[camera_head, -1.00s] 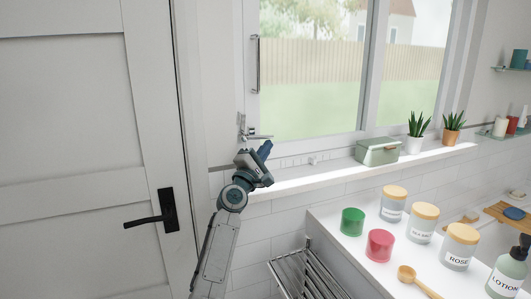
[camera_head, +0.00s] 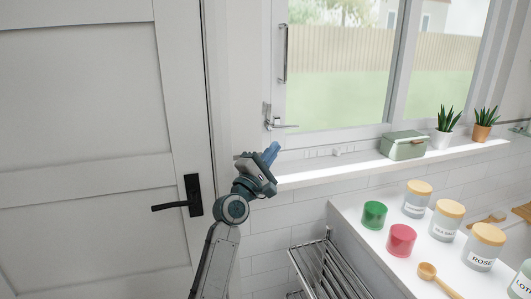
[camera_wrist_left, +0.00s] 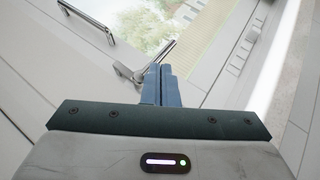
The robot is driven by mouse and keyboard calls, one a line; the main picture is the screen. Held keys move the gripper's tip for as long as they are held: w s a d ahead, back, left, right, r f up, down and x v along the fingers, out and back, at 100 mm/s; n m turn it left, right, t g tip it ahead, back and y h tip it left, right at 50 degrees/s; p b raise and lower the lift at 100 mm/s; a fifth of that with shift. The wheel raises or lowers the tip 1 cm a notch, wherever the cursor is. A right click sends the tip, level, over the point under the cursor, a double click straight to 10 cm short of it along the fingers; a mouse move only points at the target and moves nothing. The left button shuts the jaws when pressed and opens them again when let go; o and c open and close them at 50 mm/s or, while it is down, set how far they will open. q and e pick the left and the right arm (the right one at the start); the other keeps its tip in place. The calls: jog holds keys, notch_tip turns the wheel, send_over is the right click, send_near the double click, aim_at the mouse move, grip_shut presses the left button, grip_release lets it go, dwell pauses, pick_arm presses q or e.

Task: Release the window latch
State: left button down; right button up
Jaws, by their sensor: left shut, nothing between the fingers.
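The window latch (camera_head: 281,125) is a small metal lever on a plate at the lower left of the window frame. In the head view its lever lies about level, pointing right. In the left wrist view the latch (camera_wrist_left: 146,64) shows just beyond my fingers, its lever slanting up to the right. My left gripper (camera_head: 271,150) is shut and empty, just below the latch in the head view. Its blue fingers (camera_wrist_left: 161,80) overlap the latch's lower part in the wrist view; I cannot tell whether they touch it. My right gripper is not in view.
A vertical metal handle (camera_head: 284,53) is above the latch on the window frame. A sill (camera_head: 330,171) with a green box (camera_head: 403,145) and potted plants runs right. Jars stand on a white counter (camera_head: 372,252). A door (camera_head: 90,150) is at left.

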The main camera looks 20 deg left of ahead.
pick_arm(q)
jog(key=s, duration=0.1)
jog(key=s+a, duration=0.1)
jog(key=s, duration=0.1)
jog(key=shift+s, duration=0.15)
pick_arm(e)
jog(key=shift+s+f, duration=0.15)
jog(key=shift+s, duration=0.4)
pick_arm(q)
jog(key=shift+f, duration=0.15)
